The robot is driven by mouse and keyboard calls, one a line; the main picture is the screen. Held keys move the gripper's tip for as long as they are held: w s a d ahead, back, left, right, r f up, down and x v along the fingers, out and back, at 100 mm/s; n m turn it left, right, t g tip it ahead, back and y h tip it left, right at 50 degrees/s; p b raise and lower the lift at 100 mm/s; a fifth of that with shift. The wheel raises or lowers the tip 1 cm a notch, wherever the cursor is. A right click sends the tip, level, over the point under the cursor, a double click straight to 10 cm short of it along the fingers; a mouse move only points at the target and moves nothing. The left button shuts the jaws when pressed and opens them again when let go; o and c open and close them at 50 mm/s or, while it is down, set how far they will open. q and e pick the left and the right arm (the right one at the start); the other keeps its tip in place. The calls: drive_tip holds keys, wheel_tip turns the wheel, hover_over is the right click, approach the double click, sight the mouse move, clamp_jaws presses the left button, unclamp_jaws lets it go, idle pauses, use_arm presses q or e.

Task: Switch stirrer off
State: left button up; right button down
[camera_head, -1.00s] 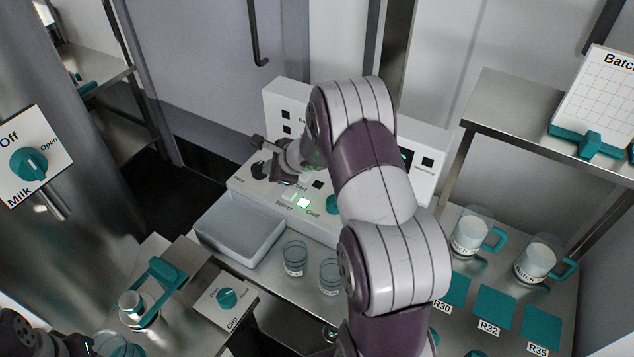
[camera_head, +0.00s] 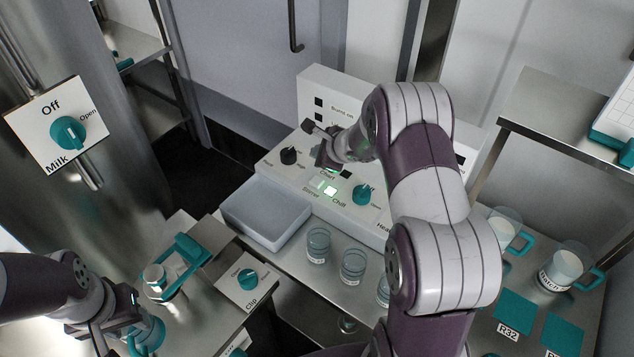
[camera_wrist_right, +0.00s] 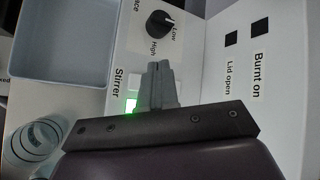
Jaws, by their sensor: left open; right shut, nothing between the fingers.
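The control panel (camera_head: 275,165) stands at the back of the bench in the head view. In the right wrist view the pale switch (camera_wrist_right: 134,87) sits beside the "Stirrer" label, and the green glow (camera_wrist_right: 130,106) shows beside the fingertips. My right gripper (camera_head: 328,162) is shut and empty, just behind the switches; its fingers (camera_wrist_right: 158,72) partly cover the panel there. I cannot tell whether they touch it. My left gripper (camera_head: 138,322) is open at lower left.
A black dial (camera_head: 289,155) and a teal knob (camera_head: 362,194) flank the switches. A grey tub (camera_head: 265,222) and glass jars (camera_head: 318,244) stand in front of the panel. A teal-handled clip device (camera_head: 185,262) and the Clip knob box (camera_head: 248,280) are near my left gripper.

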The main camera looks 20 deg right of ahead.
sight(318, 183)
wheel_tip(318, 183, down, 6)
drive_tip(key=b, duration=0.4)
drive_tip(key=shift+f+b, duration=0.25)
drive_tip(key=shift+b, duration=0.1)
drive_tip(key=shift+f, duration=0.15)
idle(1.3)
drive_tip(key=shift+f+b, duration=0.4)
drive_tip(key=shift+b, duration=0.45)
drive_tip(key=shift+f+b, duration=0.5)
drive_tip(key=shift+b, duration=0.15)
idle(0.3)
drive_tip(key=shift+r, duration=0.1)
drive_tip(key=shift+r+p, duration=0.65)
drive_tip(key=shift+r, duration=0.15)
drive_tip(key=shift+r, duration=0.1)
